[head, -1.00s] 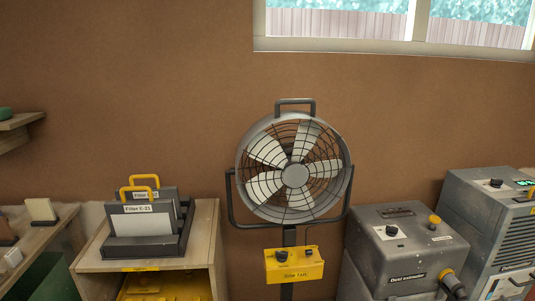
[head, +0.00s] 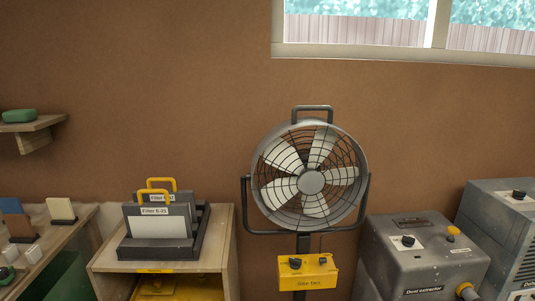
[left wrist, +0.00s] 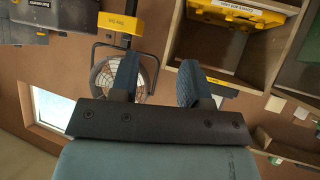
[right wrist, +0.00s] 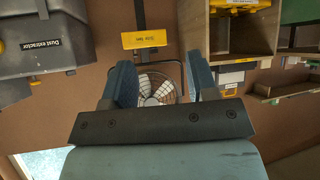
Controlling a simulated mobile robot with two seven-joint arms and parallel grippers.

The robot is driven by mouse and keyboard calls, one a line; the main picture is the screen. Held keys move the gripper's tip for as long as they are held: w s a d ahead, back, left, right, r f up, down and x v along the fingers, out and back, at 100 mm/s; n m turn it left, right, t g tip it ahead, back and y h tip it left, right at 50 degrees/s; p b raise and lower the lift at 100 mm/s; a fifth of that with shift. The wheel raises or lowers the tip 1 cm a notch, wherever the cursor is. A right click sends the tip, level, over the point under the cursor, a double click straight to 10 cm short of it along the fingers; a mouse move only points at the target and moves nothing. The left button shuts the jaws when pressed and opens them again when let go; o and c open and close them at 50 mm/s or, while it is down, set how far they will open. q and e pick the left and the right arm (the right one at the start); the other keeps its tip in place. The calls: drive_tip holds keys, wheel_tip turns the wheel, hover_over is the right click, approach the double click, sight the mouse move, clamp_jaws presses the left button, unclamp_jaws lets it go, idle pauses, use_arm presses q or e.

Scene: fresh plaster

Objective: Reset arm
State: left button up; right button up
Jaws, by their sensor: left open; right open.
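My left gripper (left wrist: 158,82) shows in the left wrist view with its two blue fingers apart and nothing between them. My right gripper (right wrist: 160,85) shows in the right wrist view, also with its fingers apart and empty. Neither arm is in the head view. Both wrist views look upside down at the room. The grey fan (head: 311,183) stands ahead in the head view, and its cage shows behind the fingers in both wrist views. Neither gripper touches anything.
A wooden cabinet (head: 226,235) at the left bears a dark rack with filters (head: 158,227). The fan's yellow control box (head: 308,272) is at the lower middle. A grey dust extractor (head: 425,258) stands at the right. A shelf (head: 36,127) with a green item juts from the left wall.

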use_arm(q)
wheel_tip(320, 180, up, 15)
drive_tip(key=s+a+p, duration=0.1)
drive_tip(key=p, duration=1.8)
drive_tip(key=shift+a, duration=0.25)
use_arm(e)
wheel_tip(320, 180, up, 16)
drive_tip(key=a+m, duration=0.1)
drive_tip(key=a, duration=0.1)
drive_tip(key=shift+s+a+t, duration=0.15)
drive_tip(key=shift+a+t, duration=0.2)
drive_tip(key=shift+t, duration=0.05)
